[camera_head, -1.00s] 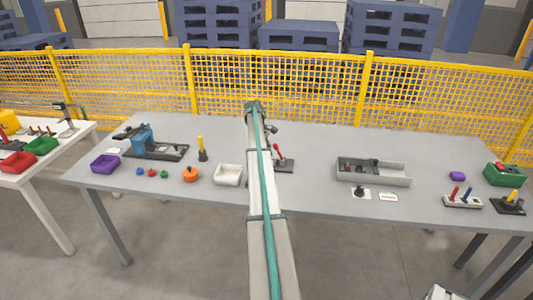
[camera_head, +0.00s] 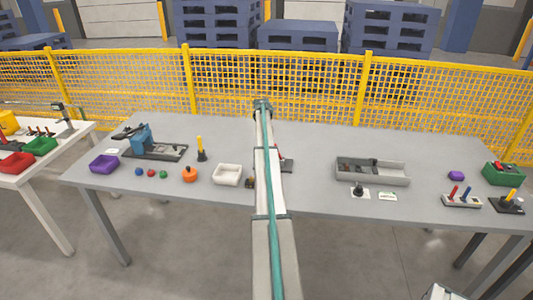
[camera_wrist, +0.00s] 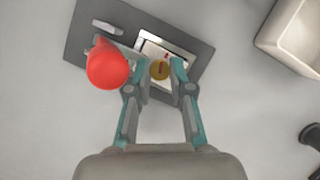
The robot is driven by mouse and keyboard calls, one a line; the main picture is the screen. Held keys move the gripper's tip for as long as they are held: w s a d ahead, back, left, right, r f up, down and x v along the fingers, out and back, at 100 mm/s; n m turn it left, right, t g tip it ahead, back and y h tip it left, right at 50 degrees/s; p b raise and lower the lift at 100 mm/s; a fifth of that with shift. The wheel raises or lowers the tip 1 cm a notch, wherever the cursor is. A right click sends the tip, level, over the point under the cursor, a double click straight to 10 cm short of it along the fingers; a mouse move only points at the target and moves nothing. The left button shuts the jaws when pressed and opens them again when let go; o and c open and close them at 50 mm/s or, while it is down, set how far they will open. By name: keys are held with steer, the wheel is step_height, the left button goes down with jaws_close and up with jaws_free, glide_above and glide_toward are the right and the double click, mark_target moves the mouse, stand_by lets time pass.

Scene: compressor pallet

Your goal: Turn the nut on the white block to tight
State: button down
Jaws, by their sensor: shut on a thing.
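In the wrist view, a round brass nut (camera_wrist: 159,70) with a red mark on its face sits on the white block (camera_wrist: 152,50). The block is set in a dark grey plate (camera_wrist: 190,28). My gripper (camera_wrist: 159,68) has one finger on each side of the nut and is shut on it. A second red mark shows on the block just above the nut. In the head view, my arm hides the nut, the block and my gripper; only the right part of the plate (camera_head: 288,166) shows.
A lever with a red ball knob (camera_wrist: 108,68) stands on the plate, close to my left finger. A white tray (camera_head: 227,175) is left of my arm, and a long grey tray (camera_head: 390,178) is farther right. The table between arm and grey tray is clear.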

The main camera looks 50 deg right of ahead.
stand_by(0.3)
steer(key=c, duration=1)
jaws_free()
